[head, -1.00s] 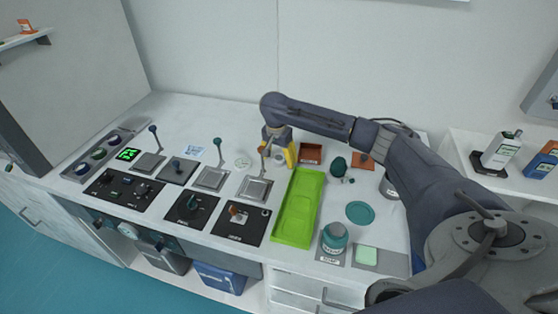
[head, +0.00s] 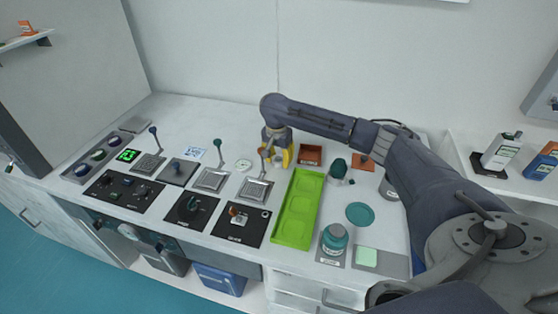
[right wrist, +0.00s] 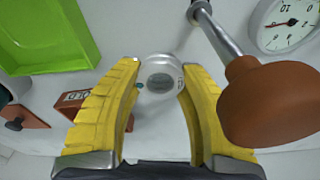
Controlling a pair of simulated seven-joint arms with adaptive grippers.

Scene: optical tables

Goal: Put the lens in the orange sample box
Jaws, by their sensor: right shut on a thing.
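The lens (right wrist: 160,78) is a small round silver piece with a grey face, seen between the yellow fingers of my right gripper (right wrist: 158,92) in the right wrist view. The gripper is shut on it. In the head view my right gripper (head: 278,158) is low over the bench at the back, left of the orange sample box (head: 311,154), and hides the lens. The box also shows in the right wrist view (right wrist: 72,101), left of the fingers, with a label on its side. My left gripper is not in view.
A lever with a brown knob (right wrist: 272,100) stands close to the right finger in the right wrist view. A green tray (head: 296,232) lies in front of the box. An orange piece with a dark knob (head: 366,163) and a dark green object (head: 338,167) lie to the right.

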